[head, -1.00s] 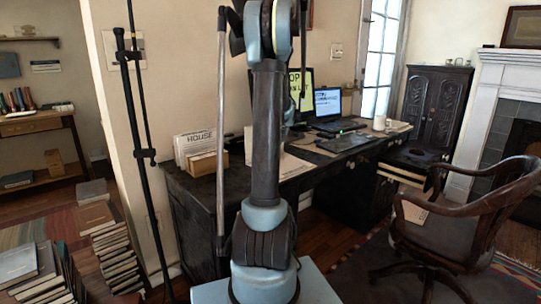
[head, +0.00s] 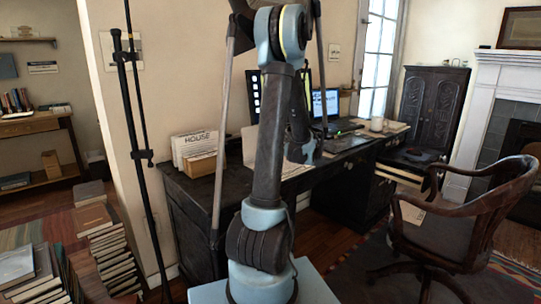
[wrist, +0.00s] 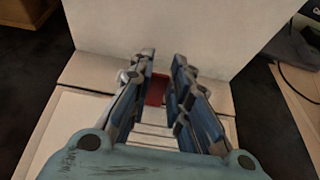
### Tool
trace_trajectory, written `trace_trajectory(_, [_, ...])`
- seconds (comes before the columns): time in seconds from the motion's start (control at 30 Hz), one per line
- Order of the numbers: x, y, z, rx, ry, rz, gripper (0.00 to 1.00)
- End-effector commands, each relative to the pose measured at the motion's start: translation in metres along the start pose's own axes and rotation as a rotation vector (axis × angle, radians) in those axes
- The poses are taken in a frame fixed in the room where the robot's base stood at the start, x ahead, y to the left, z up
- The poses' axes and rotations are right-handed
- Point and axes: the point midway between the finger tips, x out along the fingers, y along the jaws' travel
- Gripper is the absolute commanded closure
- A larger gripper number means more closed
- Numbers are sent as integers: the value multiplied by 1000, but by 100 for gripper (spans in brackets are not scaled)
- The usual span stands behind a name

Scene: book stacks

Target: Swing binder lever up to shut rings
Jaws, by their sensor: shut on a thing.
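The open binder (wrist: 98,112) is white and lies on the dark desk in the wrist view. Its raised cover (wrist: 200,35) stands at the far side and also shows in the head view (head: 235,152). A small red piece, which looks like the binder lever (wrist: 156,90), shows between my fingers. My gripper (wrist: 165,62) reaches over the binder, with its fingers a little apart and closed on the lever. The fingers hide much of the contact and most of the rings.
A wooden chair (head: 460,225) stands at right. Stacked books (head: 115,260) lie on the floor at left. A black pole (head: 135,130) stands left of my arm.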

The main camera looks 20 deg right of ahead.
Motion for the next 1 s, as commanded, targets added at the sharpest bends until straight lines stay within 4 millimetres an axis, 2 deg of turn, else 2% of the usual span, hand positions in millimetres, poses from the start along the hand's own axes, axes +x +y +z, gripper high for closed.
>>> trace_trajectory(0.2, [-6, -2, -6, 0, -150, -2, 100])
trace_trajectory(0.5, [-11, -1, -11, -1, -286, -1, 100])
trace_trajectory(1.0, [-13, 0, -12, -1, -352, 0, 100])
